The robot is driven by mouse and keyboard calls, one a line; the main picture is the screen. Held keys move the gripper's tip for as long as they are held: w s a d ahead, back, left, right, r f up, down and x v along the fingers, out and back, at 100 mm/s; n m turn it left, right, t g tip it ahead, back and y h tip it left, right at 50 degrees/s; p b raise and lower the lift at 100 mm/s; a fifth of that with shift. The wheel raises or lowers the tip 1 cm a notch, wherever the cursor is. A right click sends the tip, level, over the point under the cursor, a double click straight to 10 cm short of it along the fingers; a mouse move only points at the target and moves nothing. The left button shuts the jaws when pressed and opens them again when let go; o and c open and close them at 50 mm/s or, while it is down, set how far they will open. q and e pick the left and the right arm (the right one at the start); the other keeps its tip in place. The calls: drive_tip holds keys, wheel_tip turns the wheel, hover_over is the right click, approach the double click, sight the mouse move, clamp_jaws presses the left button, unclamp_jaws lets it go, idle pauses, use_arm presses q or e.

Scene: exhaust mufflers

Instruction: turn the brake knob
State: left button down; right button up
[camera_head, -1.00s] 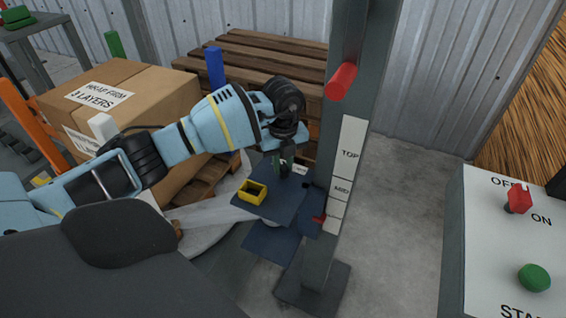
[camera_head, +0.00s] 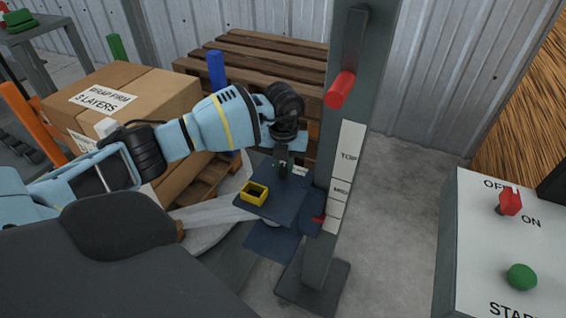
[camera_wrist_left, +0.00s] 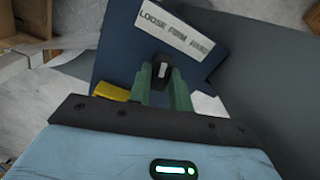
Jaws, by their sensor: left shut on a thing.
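The brake knob (camera_wrist_left: 161,68) is a small dark knob with a white mark on top. It stands on a dark blue plate (camera_wrist_left: 115,45) beside a white label (camera_wrist_left: 182,29) reading LOOSE FIRM HARD. My left gripper (camera_wrist_left: 162,75) has its green fingers on either side of the knob, shut on it. In the head view my left gripper (camera_head: 284,168) points down at the blue plate (camera_head: 282,205), and the fingers mostly hide the knob. My right gripper is not in view.
A yellow open holder (camera_head: 254,194) sits on the plate close to the fingers. A grey post (camera_head: 318,235) with a red handle (camera_head: 340,89) and TOP/MID labels stands just right. A carton (camera_head: 150,90) is at left, a control box (camera_head: 490,240) at right.

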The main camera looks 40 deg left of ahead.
sight(283, 168)
use_arm(q)
drive_tip(key=shift+m, duration=1.3)
drive_tip(key=shift+m+p, duration=0.3)
drive_tip(key=c, duration=1.3)
unclamp_jaws()
drive_tip(key=shift+r, duration=3.9)
drive_tip(key=shift+f, duration=0.1)
